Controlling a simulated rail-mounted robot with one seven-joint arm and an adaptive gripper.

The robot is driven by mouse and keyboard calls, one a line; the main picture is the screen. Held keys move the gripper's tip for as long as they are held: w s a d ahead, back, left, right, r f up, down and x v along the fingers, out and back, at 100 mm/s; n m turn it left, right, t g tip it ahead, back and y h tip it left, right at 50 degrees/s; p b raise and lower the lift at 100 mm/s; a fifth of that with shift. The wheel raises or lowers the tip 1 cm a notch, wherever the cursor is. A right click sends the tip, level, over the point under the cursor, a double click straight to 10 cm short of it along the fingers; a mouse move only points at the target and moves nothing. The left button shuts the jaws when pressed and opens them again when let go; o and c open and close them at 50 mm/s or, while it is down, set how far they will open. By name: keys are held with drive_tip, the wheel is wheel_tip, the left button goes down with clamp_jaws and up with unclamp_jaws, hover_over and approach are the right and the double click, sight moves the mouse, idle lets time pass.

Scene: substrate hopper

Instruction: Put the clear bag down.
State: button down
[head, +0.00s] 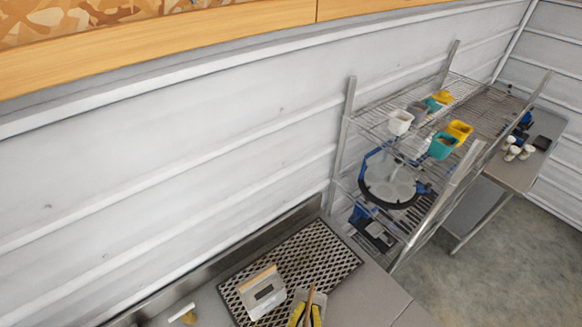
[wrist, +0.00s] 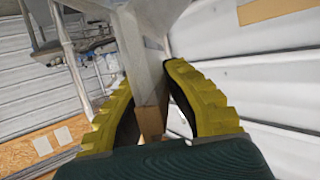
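My gripper (head: 305,315), with yellow ribbed fingers, shows at the bottom edge of the head view. It also shows in the wrist view (wrist: 152,105), with both fingers closed against the clear bag (wrist: 143,60). The bag has a pale grey, see-through body and a brown strip along the edge between the fingers. In the head view its pale body and brown strip show between the yellow fingers, above or beside the right part of the dark mesh mat (head: 318,250). I cannot tell whether the bag touches anything below; its lower part is hidden.
A similar grey item with a tan strip and dark label (head: 262,292) is on the mat, just left of my gripper. A small pale item (head: 186,315) is further left. A wire rack (head: 490,105) with coloured tubs stands right. Bare counter (head: 365,298) lies right of the mat.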

drive_tip(key=s+a+r, duration=0.2)
drive_tip(key=r, duration=0.5)
drive_tip(key=s+a+r, duration=0.1)
drive_tip(key=a+r, duration=0.2)
drive_tip(key=r, duration=0.5)
drive_tip(key=shift+s+h, duration=0.3)
drive_tip(key=shift+s, duration=0.05)
